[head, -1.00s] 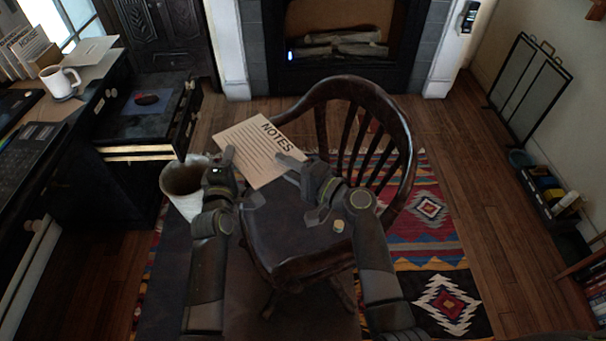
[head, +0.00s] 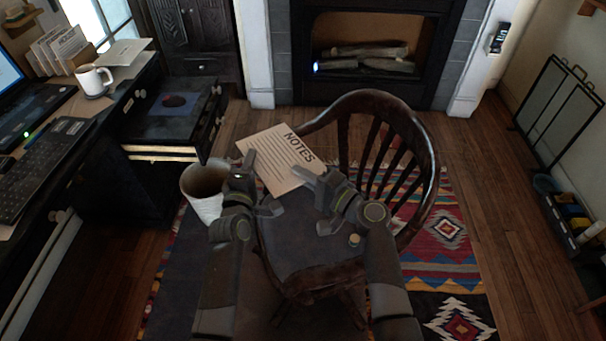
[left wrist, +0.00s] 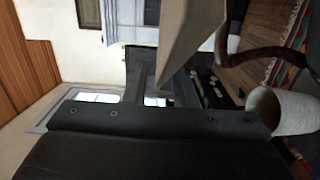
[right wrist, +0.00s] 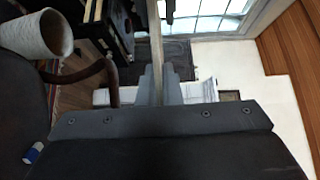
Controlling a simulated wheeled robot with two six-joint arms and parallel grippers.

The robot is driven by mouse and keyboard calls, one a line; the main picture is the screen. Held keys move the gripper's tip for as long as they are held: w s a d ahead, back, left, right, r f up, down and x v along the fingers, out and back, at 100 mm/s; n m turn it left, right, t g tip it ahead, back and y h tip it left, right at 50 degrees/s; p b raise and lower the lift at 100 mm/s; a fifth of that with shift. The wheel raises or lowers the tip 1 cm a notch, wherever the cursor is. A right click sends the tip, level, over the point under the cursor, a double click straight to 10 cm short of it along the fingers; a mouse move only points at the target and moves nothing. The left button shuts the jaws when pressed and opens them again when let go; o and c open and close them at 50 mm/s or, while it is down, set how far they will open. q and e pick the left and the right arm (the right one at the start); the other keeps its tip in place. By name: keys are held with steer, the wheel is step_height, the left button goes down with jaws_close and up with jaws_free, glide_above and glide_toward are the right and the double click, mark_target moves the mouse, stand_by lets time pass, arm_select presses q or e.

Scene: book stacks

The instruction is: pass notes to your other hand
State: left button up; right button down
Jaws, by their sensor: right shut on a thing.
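The notes sheet (head: 279,159), a cream page headed "NOTES" with printed lines, is held tilted above the chair seat. My right gripper (head: 305,174) is shut on its lower right edge. In the right wrist view the sheet (right wrist: 156,45) shows edge-on between the closed fingers (right wrist: 158,88). My left gripper (head: 250,166) is at the sheet's lower left edge and looks open. In the left wrist view the sheet's corner (left wrist: 185,45) points down between the spread fingers. I cannot tell whether the left fingers touch it.
A wooden chair (head: 425,150) stands just beyond and below my grippers. A white bin (head: 205,203) is at the left, by the desk with an open drawer (head: 170,125). A white mug (head: 94,80) sits on the desk. Open floor lies right of the chair.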

arm_select(q)
steer(key=shift+o, duration=0.3)
steer(key=shift+s, duration=0.1)
